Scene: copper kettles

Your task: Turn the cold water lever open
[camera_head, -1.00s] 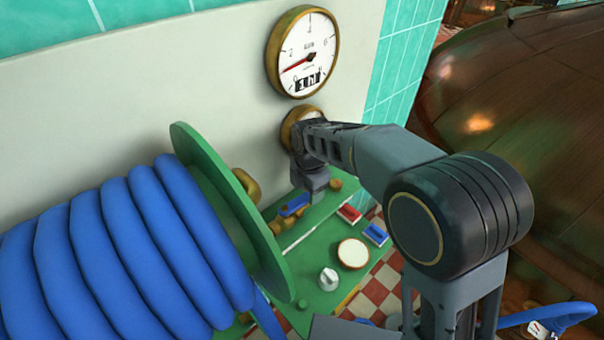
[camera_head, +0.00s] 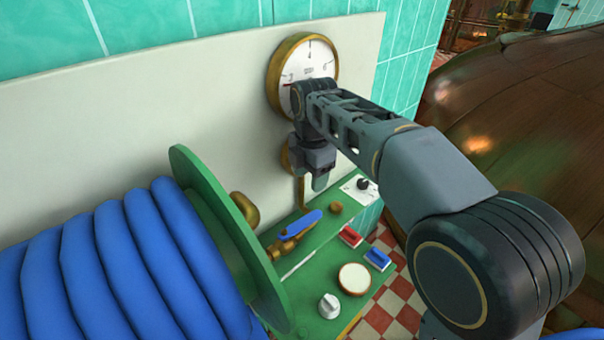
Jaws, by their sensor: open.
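The cold water lever is a blue handle (camera_head: 300,223) on a brass valve (camera_head: 283,247), set on the green panel. It slants up to the right in the picture. My gripper (camera_head: 320,184) points down above the lever's right end, with a gap between them in the picture. It is open and holds nothing. Its fingers show only partly, so the exact distance to the lever is unclear.
A large dial gauge (camera_head: 290,62) hangs on the wall, partly behind my arm. A blue hose reel (camera_head: 110,265) with a green flange stands left. Red (camera_head: 350,236) and blue (camera_head: 377,258) switches, a white round button (camera_head: 354,278) and a knob (camera_head: 329,306) are on the panel.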

